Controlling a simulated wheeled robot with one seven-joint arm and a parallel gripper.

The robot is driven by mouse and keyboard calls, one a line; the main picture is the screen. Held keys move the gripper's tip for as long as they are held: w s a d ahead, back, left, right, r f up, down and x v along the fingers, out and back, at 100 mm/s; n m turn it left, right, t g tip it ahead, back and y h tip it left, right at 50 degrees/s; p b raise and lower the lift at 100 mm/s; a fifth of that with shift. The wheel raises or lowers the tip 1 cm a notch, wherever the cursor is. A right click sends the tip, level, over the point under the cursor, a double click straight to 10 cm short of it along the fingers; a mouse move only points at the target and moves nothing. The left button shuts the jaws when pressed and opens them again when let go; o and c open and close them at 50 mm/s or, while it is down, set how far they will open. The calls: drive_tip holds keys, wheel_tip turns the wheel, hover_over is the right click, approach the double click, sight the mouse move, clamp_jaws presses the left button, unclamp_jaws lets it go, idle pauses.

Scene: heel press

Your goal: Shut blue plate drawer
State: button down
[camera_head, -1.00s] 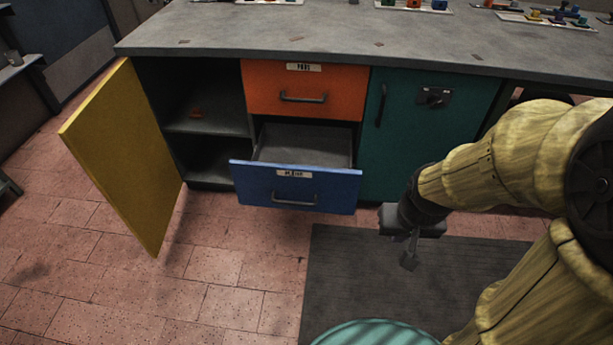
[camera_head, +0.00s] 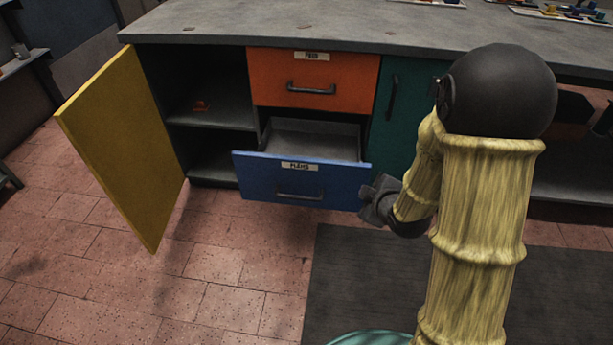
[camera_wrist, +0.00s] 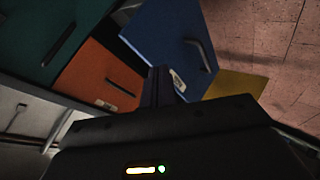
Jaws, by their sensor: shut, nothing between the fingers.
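The blue drawer (camera_head: 300,180) is pulled well out of the cabinet, below the orange drawer. It has a dark bar handle and a white label, and its inside looks empty. It also shows in the wrist view (camera_wrist: 165,30), tilted by the camera angle. My gripper (camera_head: 376,198) is beside the right end of the blue front, shut and empty. In the wrist view the closed fingers (camera_wrist: 160,88) overlap the edge of the blue front. I cannot tell whether they touch it.
The orange drawer (camera_head: 313,78) above is shut. A yellow door (camera_head: 125,150) stands wide open at the left, beside open shelves. A teal door (camera_head: 398,110) is shut at the right. The worktop (camera_head: 300,25) overhangs them. The tiled floor in front is clear, with a dark mat (camera_head: 345,265).

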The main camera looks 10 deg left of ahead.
drive_tip(key=a+f+n+t+y+b, duration=0.3)
drive_tip(key=a+n+y, duration=0.5)
drive_tip(key=n, duration=0.3)
drive_tip(key=shift+s+a+f+y+b, duration=0.35)
drive_tip(key=shift+a+f+b, duration=0.35)
drive_tip(key=shift+f+b, duration=0.15)
drive_tip(key=b, duration=0.3)
approach(298, 161)
drive_tip(key=a, duration=0.4)
drive_tip(key=w+b, duration=0.1)
drive_tip(key=w, duration=0.2)
drive_tip(key=shift+w+f, duration=0.1)
drive_tip(key=shift+w, duration=0.05)
drive_tip(key=shift+w+b, duration=0.3)
drive_tip(key=shift+w, duration=0.2)
